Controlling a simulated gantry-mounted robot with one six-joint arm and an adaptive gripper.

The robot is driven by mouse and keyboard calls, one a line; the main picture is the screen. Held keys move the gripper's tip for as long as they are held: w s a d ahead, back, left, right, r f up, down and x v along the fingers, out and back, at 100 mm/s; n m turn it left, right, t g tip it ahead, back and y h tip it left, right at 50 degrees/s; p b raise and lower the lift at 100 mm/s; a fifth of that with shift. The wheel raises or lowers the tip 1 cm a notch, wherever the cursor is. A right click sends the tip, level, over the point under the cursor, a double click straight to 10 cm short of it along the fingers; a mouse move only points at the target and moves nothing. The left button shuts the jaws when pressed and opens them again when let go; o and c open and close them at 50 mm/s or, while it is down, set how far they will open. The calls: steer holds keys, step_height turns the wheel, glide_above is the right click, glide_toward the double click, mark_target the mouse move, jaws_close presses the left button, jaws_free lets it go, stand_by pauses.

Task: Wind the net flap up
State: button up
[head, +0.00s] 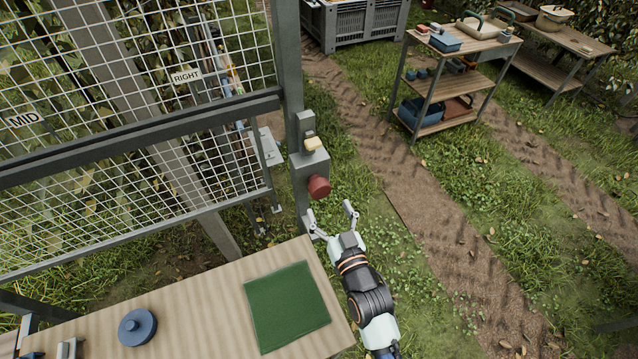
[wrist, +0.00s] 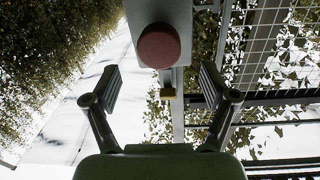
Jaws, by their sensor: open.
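The net flap (head: 130,190) is a white wire mesh in a dark frame, at the left of the head view. A grey winder box (head: 308,168) sits on the post at its right edge. My gripper (head: 331,216) is open and empty, just below and to the right of the knob. In the wrist view the red knob (wrist: 159,46) lies ahead of the gap between my open fingers (wrist: 157,88), apart from both.
A wooden bench (head: 200,310) with a green mat (head: 286,306) and a blue round lidded thing (head: 137,326) stands at the lower left. A shelf cart (head: 455,75) and a grey crate (head: 357,22) stand farther back. Grass and a dirt path lie clear to the right.

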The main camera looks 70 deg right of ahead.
mark_target(322, 193)
steer(key=x, duration=0.8)
steer(key=shift+a, duration=0.1)
steer(key=c, duration=1.2)
steer(key=shift+o, duration=0.2)
steer(key=shift+r+m, duration=0.1)
steer(key=shift+m, duration=0.3)
